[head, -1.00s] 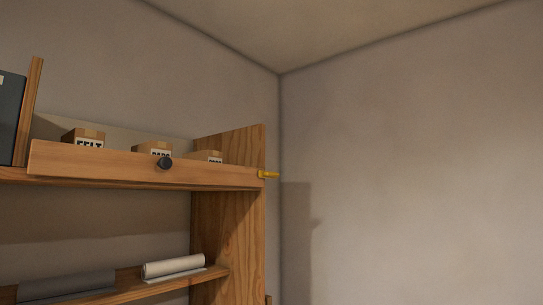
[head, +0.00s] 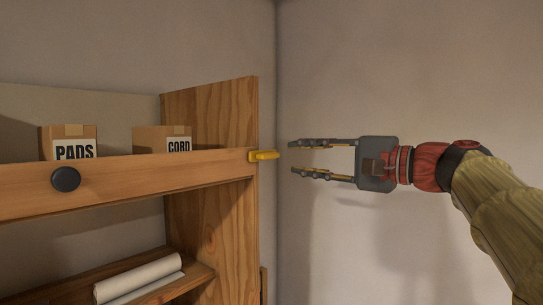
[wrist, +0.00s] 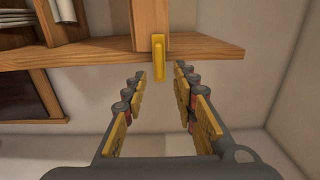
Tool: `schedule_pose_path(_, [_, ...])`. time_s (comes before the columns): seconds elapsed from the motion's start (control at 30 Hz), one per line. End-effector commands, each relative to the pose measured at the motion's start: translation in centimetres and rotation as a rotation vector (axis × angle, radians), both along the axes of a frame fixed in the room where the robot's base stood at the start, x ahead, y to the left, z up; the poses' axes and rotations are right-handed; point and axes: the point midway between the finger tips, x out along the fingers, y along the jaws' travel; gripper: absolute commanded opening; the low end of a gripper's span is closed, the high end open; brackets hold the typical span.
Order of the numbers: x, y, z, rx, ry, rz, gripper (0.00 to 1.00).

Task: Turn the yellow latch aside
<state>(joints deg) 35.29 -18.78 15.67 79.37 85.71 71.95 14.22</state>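The yellow latch (head: 263,156) sits at the right end of the wooden front bar (head: 130,180), by the shelf's side panel, and sticks out to the right in the head view. In the wrist view the latch (wrist: 159,55) lies just beyond the fingertips, roughly midway between them. My gripper (head: 292,158) is open and empty, to the right of the latch with a small gap, its fingers pointing left at it. My gripper also shows in the wrist view (wrist: 160,75), with its two fingers spread apart.
A dark round knob (head: 65,179) is on the bar's front. Boxes marked PADS (head: 70,142) and CORD (head: 162,139) stand behind the bar. A white roll (head: 140,278) lies on the lower shelf. The wall corner is behind my gripper.

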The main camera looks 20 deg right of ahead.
Motion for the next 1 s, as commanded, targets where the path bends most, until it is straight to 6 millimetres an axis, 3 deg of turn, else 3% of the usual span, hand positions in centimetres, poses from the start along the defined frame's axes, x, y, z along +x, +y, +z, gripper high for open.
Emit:
schedule_pose_path(0.53, [5.5,4.0,0.0,0.0,0.005,-0.001,0.28])
schedule_pose_path(0.93, [6.2,4.4,-0.1,0.0,0.005,-0.003,0.28])
schedule_pose_path(1.0, [6.2,4.4,-0.1,0.0,0.005,-0.003,0.24])
